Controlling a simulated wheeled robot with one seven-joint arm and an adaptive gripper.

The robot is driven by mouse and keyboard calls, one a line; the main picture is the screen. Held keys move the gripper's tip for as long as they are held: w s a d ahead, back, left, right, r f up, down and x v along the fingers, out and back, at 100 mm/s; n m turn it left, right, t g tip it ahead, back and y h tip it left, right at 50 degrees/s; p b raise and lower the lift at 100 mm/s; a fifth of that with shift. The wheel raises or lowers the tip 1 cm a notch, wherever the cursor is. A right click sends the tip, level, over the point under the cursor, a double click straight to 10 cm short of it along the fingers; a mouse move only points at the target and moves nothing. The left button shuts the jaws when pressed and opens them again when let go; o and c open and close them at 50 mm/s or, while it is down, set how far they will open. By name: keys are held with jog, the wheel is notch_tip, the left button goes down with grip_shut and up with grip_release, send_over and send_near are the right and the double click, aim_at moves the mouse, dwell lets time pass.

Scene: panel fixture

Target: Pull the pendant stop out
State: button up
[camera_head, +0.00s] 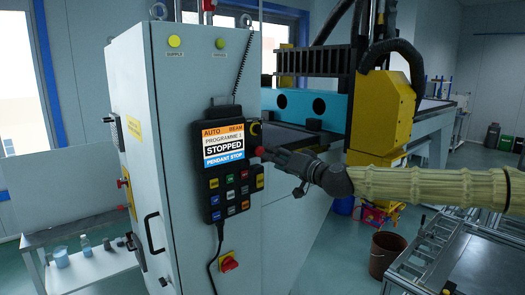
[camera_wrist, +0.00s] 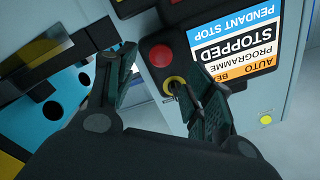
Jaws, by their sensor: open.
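The pendant (camera_head: 230,172) hangs on the front of the grey cabinet, its screen reading STOPPED and PENDANT STOP. A red round button (camera_head: 259,151) sits at its right edge, below a small yellow-ringed control (camera_head: 255,129). My gripper (camera_head: 271,156) is at the pendant's right side, close to the red button. In the wrist view, the picture is turned over and the open fingers stand on either side of the red button (camera_wrist: 160,56). The yellow-ringed control (camera_wrist: 174,86) is partly hidden by the right finger. Contact with the button cannot be told.
The grey cabinet (camera_head: 182,120) carries a red and yellow switch (camera_head: 229,263) below the pendant, and a cable hangs down. A yellow machine head (camera_head: 381,112) and blue beam (camera_head: 300,103) stand behind. A brown bucket (camera_head: 386,254) is on the floor under my arm.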

aim_at(261, 152)
jog(key=shift+p+x, duration=1.3)
jog(key=shift+x, duration=2.15)
jog(key=shift+c, duration=0.2)
jog(key=c, duration=1.1)
